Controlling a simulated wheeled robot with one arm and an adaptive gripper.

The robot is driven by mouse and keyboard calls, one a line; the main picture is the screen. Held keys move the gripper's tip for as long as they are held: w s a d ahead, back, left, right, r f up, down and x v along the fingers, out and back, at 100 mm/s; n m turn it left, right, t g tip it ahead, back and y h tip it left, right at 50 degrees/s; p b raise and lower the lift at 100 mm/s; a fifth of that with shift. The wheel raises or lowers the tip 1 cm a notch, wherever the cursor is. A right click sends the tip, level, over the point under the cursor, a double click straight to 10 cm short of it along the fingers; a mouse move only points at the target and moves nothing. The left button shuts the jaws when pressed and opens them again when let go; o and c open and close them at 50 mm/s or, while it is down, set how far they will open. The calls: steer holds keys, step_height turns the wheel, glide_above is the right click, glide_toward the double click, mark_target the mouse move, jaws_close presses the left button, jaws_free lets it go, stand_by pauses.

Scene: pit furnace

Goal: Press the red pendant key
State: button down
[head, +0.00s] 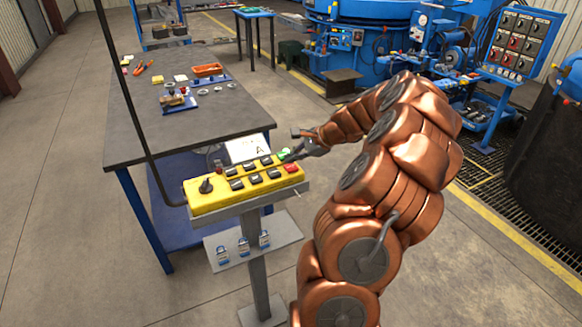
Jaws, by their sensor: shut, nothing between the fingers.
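The yellow pendant box (215,194) lies on a grey stand in front of the workbench, in the middle of the head view. It carries several black keys and a black knob (205,186) at its left end. The red key (291,168) is at the right end of the box, on the near row. A green key (283,155) is just behind it. My gripper (290,157) is shut and empty at the right end of the box, close to the green and red keys. I cannot tell whether its tips touch a key.
A white card (246,149) stands behind the box. A black cable (130,110) runs down to the box's left end. The workbench (130,140) holds small parts and an orange tray (208,70). Floor is clear at left.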

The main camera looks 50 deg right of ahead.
mark_target(293, 167)
steer(key=shift+f, duration=0.15)
stand_by(0.4)
steer(key=shift+f, duration=0.3)
steer(key=shift+f+b, duration=0.35)
steer(key=shift+f, duration=0.1)
stand_by(0.9)
steer(key=shift+r, duration=0.1)
steer(key=shift+r+p, duration=0.55)
steer(key=shift+r, duration=0.25)
steer(key=shift+r+p, duration=1.35)
steer(key=shift+r, duration=1.2)
